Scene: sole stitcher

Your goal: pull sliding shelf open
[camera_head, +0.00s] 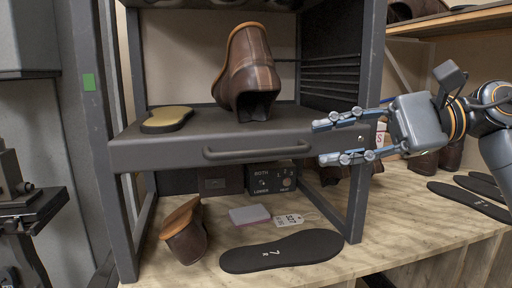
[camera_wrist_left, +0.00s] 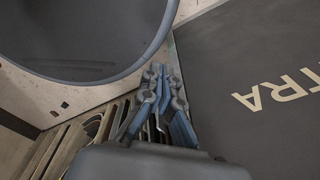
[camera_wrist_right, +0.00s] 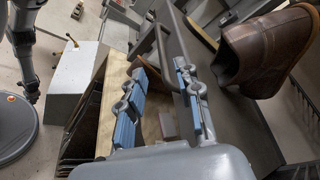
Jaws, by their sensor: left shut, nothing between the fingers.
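The sliding shelf (camera_head: 160,155) is a dark grey tray in a metal frame, with a curved bar handle (camera_head: 258,151) along its front. A brown boot (camera_head: 247,75) and a tan sole (camera_head: 167,118) sit on the shelf. My right gripper (camera_head: 319,143) is open and empty just right of the handle's right end, one finger higher and one lower. In the right wrist view the handle (camera_wrist_right: 158,42) shows beyond and between the open fingertips. My left gripper (camera_wrist_left: 164,72) is shut and empty, seen only in the left wrist view.
Below the shelf, a small shoe (camera_head: 186,232), a pinkish-white block (camera_head: 250,214), a tag (camera_head: 290,221) and a black sole (camera_head: 282,251) lie on the wooden bench (camera_head: 400,245). Frame posts (camera_head: 364,130) flank the shelf. More dark soles (camera_head: 470,200) lie at right.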

